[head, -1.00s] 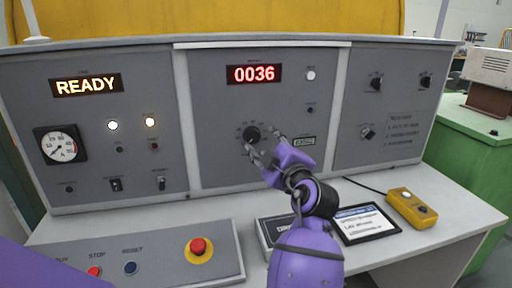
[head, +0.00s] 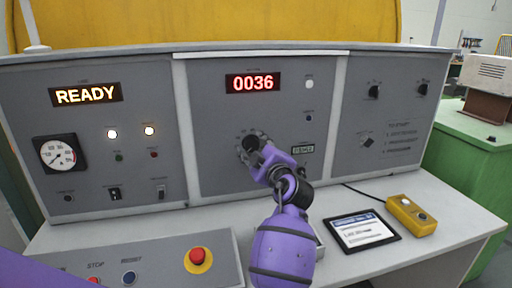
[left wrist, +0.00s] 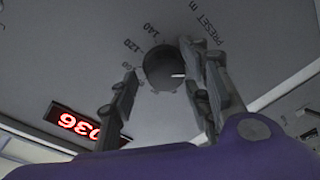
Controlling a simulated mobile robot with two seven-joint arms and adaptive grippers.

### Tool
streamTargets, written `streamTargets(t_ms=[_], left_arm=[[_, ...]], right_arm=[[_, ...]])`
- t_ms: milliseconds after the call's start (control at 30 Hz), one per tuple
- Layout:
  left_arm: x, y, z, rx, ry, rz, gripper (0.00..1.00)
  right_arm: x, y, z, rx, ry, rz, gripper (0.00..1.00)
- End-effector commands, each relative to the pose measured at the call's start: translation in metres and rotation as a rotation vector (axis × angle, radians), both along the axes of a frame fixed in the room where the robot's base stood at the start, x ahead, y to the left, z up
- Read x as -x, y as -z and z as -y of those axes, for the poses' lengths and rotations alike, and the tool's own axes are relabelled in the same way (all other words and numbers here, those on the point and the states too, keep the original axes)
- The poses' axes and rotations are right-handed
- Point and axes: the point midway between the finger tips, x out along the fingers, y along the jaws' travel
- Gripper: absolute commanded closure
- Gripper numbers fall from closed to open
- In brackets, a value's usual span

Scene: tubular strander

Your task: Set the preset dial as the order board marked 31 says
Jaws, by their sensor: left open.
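The preset dial is a round black knob (head: 251,142) on the middle panel; its scale shows in the left wrist view with 120 and 140 legible beside the knob (left wrist: 163,68). A pale mark on the knob points right in that view. My left gripper (head: 257,148) is at the dial, its fingers open on either side of the knob (left wrist: 160,80); I cannot tell whether they touch it. The red display (head: 253,83) above reads 0036. No board marked 31 can be made out. My right gripper is not in view.
A tablet (head: 362,230) with text too small to read lies on the desk, with a yellow box (head: 411,215) to its right. A red mushroom button (head: 198,256) sits on the front left panel. The left display (head: 86,94) reads READY.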

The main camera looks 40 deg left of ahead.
Motion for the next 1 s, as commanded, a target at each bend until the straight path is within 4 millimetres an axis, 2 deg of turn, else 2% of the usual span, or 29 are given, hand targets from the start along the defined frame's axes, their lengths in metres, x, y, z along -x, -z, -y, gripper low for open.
streamTargets(t_ms=[33, 300, 367, 667, 1000], left_arm=[[0.0, 0.0, 0.0, 0.0, 0.0, 0.0, 0.56], [0.0, 0.0, 0.001, 0.0, 0.001, 0.0, 0.91], [0.0, -0.001, 0.001, -0.001, 0.002, 0.001, 0.97], [-0.001, -0.002, 0.002, -0.031, 0.004, -0.028, 0.97], [-0.002, -0.001, 0.003, -0.182, 0.004, -0.198, 0.97]], right_arm=[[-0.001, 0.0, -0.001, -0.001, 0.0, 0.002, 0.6], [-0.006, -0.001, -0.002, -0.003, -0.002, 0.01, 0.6], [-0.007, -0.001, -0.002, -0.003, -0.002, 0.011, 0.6], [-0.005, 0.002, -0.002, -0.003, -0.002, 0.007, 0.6], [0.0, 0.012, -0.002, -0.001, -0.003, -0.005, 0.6]])
